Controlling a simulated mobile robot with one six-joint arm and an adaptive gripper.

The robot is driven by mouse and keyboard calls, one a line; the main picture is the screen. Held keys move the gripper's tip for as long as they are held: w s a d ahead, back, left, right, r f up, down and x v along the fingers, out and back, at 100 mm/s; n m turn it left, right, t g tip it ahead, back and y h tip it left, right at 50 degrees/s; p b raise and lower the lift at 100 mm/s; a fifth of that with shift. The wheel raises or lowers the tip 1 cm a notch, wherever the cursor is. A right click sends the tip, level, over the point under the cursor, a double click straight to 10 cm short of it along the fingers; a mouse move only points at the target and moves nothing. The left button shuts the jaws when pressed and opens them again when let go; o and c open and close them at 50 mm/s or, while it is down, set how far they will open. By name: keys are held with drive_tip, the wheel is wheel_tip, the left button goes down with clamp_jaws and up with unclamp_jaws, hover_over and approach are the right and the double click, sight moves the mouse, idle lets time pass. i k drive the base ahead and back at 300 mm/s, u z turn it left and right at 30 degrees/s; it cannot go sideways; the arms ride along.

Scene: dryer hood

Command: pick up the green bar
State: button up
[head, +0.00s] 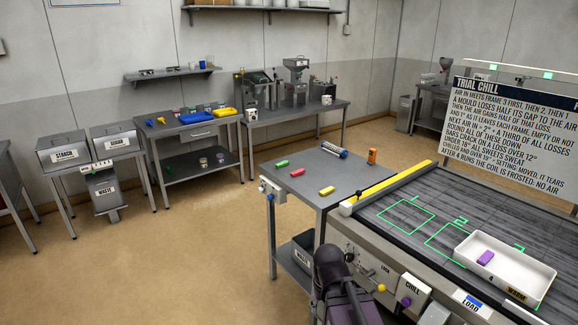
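The green bar (282,164) lies flat near the far left part of a grey metal side table (313,203). A red bar (297,173) and a yellow bar (327,191) lie nearer on the same table, apart from it. Nothing covers the green bar. A dark part of my arm shows at the bottom middle, below and in front of the table. My gripper is not in view.
A yellow rail (391,189) borders the machine bed on the right. A white tray (540,286) there holds a purple bar (485,258). Open floor lies left.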

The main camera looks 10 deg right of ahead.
sight(287, 163)
drive_tip(key=u, duration=0.05)
drive_tip(key=i, duration=1)
drive_tip(key=z, duration=0.05)
